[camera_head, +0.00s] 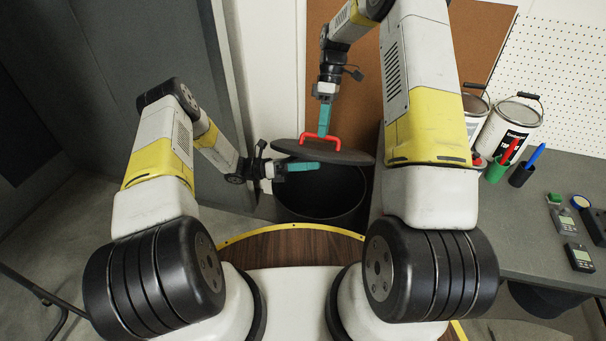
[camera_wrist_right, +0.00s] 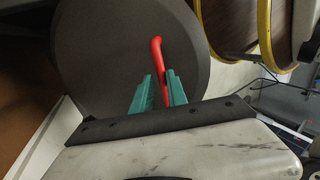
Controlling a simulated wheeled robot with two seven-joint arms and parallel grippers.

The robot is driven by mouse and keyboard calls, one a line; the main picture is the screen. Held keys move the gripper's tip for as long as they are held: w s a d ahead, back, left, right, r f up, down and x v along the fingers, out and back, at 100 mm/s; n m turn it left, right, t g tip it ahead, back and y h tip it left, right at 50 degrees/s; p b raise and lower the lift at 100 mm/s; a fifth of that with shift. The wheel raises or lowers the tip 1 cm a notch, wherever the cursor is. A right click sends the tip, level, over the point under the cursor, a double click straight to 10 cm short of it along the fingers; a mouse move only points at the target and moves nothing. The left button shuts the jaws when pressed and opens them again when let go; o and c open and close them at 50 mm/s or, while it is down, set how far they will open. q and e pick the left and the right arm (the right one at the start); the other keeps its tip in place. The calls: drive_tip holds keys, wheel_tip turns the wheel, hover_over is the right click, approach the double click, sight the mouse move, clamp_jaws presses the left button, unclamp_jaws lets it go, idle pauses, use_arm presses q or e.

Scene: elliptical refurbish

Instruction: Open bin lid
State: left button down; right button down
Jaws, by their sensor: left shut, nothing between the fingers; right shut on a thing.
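The black bin (camera_head: 322,200) stands on the floor in front of me, its mouth partly uncovered. Its dark round lid (camera_head: 345,156) is tilted above the bin, apart from the rim at the front. My right gripper (camera_head: 323,132) comes from above and is shut on the lid's red handle (camera_head: 308,138). In the right wrist view the teal fingers (camera_wrist_right: 158,92) close around the red handle (camera_wrist_right: 157,55), with the lid (camera_wrist_right: 110,50) behind it. My left gripper (camera_head: 316,166) is shut and empty, pointing right, just below the lid and over the bin's mouth.
A grey worktop (camera_head: 545,205) at the right holds paint cans (camera_head: 510,125), pen cups (camera_head: 520,175) and small devices. A brown board (camera_head: 425,60) and white wall are behind the bin. Open floor lies at the left.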

use_arm(q)
drive_tip(key=shift+w+r, duration=0.3)
drive_tip(key=shift+r, duration=0.1)
use_arm(e)
drive_tip(key=shift+w+d+f, duration=0.25)
drive_tip(key=shift+w+d, duration=0.15)
use_arm(q)
drive_tip(key=shift+d+r, duration=0.1)
drive_tip(key=shift+w+d+r, duration=0.1)
drive_tip(key=shift+w+r, duration=0.3)
drive_tip(key=shift+r, duration=0.2)
drive_tip(key=shift+w+f, duration=0.1)
use_arm(e)
drive_tip(key=c, duration=1.5)
unclamp_jaws()
drive_tip(key=shift+f, duration=0.15)
drive_tip(key=shift+o, duration=0.2)
drive_tip(key=shift+a, duration=0.15)
